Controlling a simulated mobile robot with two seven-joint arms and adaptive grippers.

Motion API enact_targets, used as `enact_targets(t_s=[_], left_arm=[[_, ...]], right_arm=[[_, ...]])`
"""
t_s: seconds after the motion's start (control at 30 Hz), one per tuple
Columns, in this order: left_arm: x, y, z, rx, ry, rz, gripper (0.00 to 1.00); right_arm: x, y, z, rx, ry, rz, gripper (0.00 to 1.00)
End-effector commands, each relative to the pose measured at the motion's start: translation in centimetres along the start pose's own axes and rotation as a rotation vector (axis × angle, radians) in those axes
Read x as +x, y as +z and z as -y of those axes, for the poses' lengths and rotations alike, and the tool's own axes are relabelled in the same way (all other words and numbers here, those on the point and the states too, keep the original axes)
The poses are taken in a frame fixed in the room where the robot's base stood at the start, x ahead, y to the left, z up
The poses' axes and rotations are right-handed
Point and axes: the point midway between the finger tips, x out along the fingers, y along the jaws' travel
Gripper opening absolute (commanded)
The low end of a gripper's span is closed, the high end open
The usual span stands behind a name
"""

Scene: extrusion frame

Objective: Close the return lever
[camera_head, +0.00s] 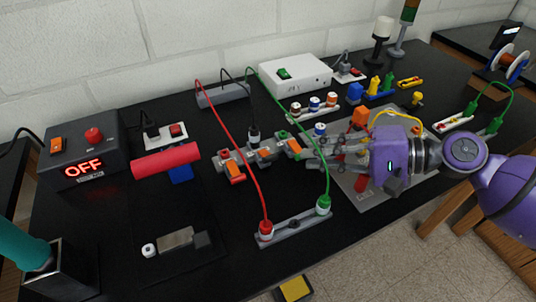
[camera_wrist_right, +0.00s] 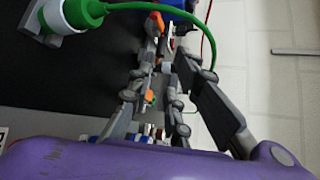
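A row of grey lever connectors lies on the black bench. It has an orange lever standing up at the left (camera_head: 235,170), one in the middle (camera_head: 264,153) and one at the right (camera_head: 294,146). No label shows which is the return lever. My right gripper (camera_head: 308,153) is just right of the right-hand lever, its fingers apart and level with that connector. In the right wrist view the fingers (camera_wrist_right: 167,52) are apart, with small orange and grey parts beyond and between them; contact cannot be told. My left gripper is out of view.
A green lead and a red lead arch to a grey terminal strip (camera_head: 293,231) in front. A power supply reading OFF (camera_head: 84,150) stands left. A red cylinder (camera_head: 166,160) lies beside it. A white box (camera_head: 296,74) stands behind.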

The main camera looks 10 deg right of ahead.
Motion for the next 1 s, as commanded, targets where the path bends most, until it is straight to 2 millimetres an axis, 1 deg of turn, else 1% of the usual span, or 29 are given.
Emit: enact_targets(t_s=[0.03, 0.3, 0.5, 0.7, 0.97, 1.0], left_arm=[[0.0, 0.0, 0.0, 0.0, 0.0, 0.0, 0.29], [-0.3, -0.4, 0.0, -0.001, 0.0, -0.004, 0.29], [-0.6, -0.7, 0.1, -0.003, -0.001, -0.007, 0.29], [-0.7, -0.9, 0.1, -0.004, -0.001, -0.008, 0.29], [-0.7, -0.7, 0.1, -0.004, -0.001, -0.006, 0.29], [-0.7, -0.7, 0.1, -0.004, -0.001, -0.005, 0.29]], right_arm=[[0.8, 0.1, 0.2, -0.004, -0.001, 0.002, 0.18], [5.8, 0.1, 0.3, -0.004, -0.003, 0.002, 0.18], [8.8, 0.1, 0.3, -0.003, -0.002, 0.001, 0.18], [10.1, 0.1, 0.1, -0.003, 0.0, 0.0, 0.18], [10.2, 0.1, 0.0, -0.003, 0.0, 0.0, 0.18], [10.2, 0.1, 0.0, -0.003, 0.0, 0.0, 0.16]])
